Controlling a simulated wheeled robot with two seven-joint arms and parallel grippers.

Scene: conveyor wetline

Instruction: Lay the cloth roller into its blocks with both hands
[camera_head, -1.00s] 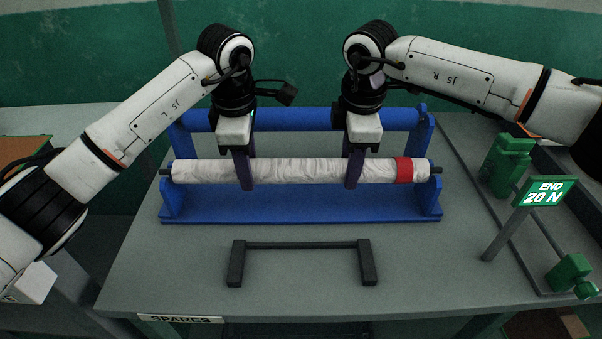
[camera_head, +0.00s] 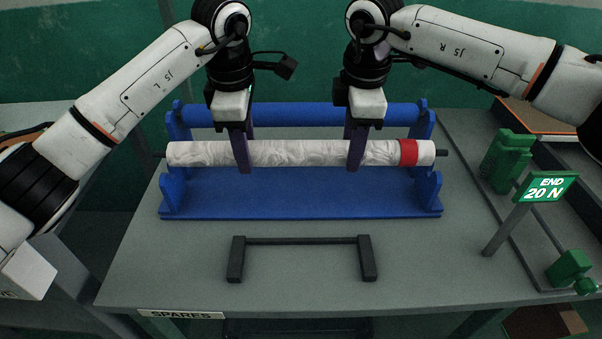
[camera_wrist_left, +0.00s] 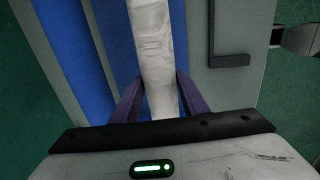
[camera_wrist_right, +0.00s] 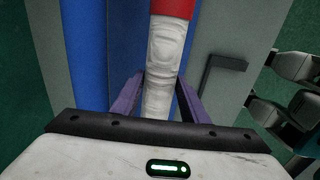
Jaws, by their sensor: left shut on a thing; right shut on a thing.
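The cloth roller (camera_head: 290,153) is a long white wrapped roll with a red band near its right end and dark shaft ends. It is held level above the blue stand (camera_head: 300,205). The stand's front blocks, left (camera_head: 172,192) and right (camera_head: 428,190), show below the roller's ends, and the roller looks clear of them. My left gripper (camera_head: 243,168) is shut on the roller left of its middle. My right gripper (camera_head: 354,167) is shut on it right of the middle. Both wrist views show the roller between purple fingers, left (camera_wrist_left: 160,70) and right (camera_wrist_right: 163,65).
A blue bar (camera_head: 300,116) runs along the stand's back. A low black bracket (camera_head: 302,240) lies in front on the grey table (camera_head: 190,265). At the right stand green fittings (camera_head: 507,160) and an "END 20 N" sign (camera_head: 549,187). A "SPARES" label (camera_head: 181,315) marks the front edge.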

